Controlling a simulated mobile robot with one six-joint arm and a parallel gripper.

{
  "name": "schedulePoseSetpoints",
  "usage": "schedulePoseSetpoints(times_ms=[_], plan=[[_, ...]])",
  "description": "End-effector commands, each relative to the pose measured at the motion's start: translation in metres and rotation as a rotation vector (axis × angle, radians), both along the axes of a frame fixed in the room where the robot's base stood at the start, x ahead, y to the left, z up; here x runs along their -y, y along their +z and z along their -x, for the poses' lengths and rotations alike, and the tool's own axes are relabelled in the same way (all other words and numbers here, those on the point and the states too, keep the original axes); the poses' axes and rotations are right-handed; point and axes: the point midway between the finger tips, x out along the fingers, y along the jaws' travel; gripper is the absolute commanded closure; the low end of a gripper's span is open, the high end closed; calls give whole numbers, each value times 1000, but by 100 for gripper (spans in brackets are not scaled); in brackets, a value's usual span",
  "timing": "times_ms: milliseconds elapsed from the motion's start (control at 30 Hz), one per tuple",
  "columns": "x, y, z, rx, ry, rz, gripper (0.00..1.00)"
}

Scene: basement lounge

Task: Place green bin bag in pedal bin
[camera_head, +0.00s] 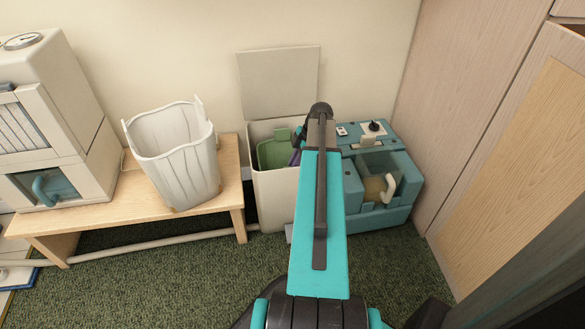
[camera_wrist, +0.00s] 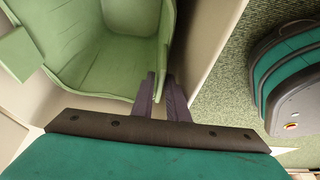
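The cream pedal bin (camera_head: 274,200) stands on the carpet beside the bench, its square lid (camera_head: 280,82) raised against the wall. The green bin bag (camera_head: 271,154) sits inside the bin's mouth, looking like an open, stiff-walled liner. In the wrist view the bag (camera_wrist: 115,62) is open towards me, with the cream bin wall (camera_wrist: 205,45) around it. My gripper (camera_wrist: 162,92) has its dark fingers close together, with the bag's edge between them. In the head view my arm hides most of the gripper and the bin's right side.
A wooden bench (camera_head: 105,208) at left carries a white ribbed basket (camera_head: 178,160) and a cream appliance (camera_head: 60,120). A teal machine (camera_head: 385,180) stands close right of the bin. A wooden cabinet (camera_head: 480,90) bounds the right. Green carpet (camera_head: 180,285) in front is clear.

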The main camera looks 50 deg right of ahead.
Motion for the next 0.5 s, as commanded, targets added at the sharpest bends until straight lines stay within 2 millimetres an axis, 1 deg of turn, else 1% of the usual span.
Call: schedulePoseSetpoints(times_ms=[167,267,500], plan=[[3,13,3,1,0,1,86],[7,25,5,1,-1,2,86],[19,60,15,1,-1,3,86]])
